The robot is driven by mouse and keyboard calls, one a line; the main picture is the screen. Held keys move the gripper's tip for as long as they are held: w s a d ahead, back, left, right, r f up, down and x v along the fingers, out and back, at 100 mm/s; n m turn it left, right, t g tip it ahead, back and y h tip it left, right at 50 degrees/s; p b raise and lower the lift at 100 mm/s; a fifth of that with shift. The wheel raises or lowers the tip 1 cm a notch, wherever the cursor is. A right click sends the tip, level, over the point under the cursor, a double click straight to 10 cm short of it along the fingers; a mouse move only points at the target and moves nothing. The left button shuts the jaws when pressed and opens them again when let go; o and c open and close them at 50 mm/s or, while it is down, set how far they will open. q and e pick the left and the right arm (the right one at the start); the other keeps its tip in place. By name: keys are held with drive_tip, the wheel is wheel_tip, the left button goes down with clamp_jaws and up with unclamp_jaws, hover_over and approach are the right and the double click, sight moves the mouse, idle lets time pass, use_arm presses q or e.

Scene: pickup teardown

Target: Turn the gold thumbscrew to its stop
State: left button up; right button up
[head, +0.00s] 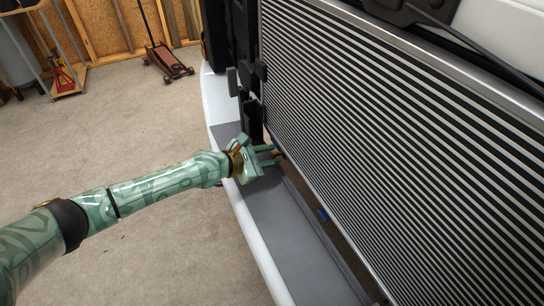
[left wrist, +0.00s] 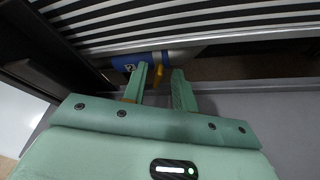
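The gold thumbscrew (left wrist: 158,74) shows in the left wrist view below a silver cylinder with a blue band (left wrist: 146,61), under the slatted panel. My left gripper (left wrist: 160,71) points at it with its two green fingers parted. The thumbscrew lies between the fingertips in that view, with a gap showing on either side. I cannot tell how deep it sits between them. In the head view my left gripper (head: 270,155) reaches under the panel's lower left edge, and the thumbscrew is mostly hidden there. My right gripper is not in view.
The large slatted panel (head: 400,130) stands just above and right of the gripper. A grey ledge with a white rim (head: 285,235) runs below it. Black brackets (head: 248,100) stand close behind the gripper. Open concrete floor (head: 120,130) lies to the left, with a red floor jack (head: 167,60).

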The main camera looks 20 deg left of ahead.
use_arm(q)
drive_tip(key=shift+w+d+f, duration=0.1)
drive_tip(key=shift+w+d, duration=0.1)
drive_tip(key=shift+w, duration=0.1)
clamp_jaws()
drive_tip(key=shift+s+d+r+m+t+p, duration=0.15)
drive_tip(key=shift+r+m+t+p, duration=0.2)
drive_tip(key=shift+m+p, duration=0.45)
drive_tip(key=shift+f+t+y+p, duration=0.25)
drive_tip(key=shift+y+p, duration=0.15)
drive_tip(key=shift+f+m+t, duration=0.25)
drive_tip(key=shift+m+t, duration=0.05)
drive_tip(key=shift+m, duration=0.4)
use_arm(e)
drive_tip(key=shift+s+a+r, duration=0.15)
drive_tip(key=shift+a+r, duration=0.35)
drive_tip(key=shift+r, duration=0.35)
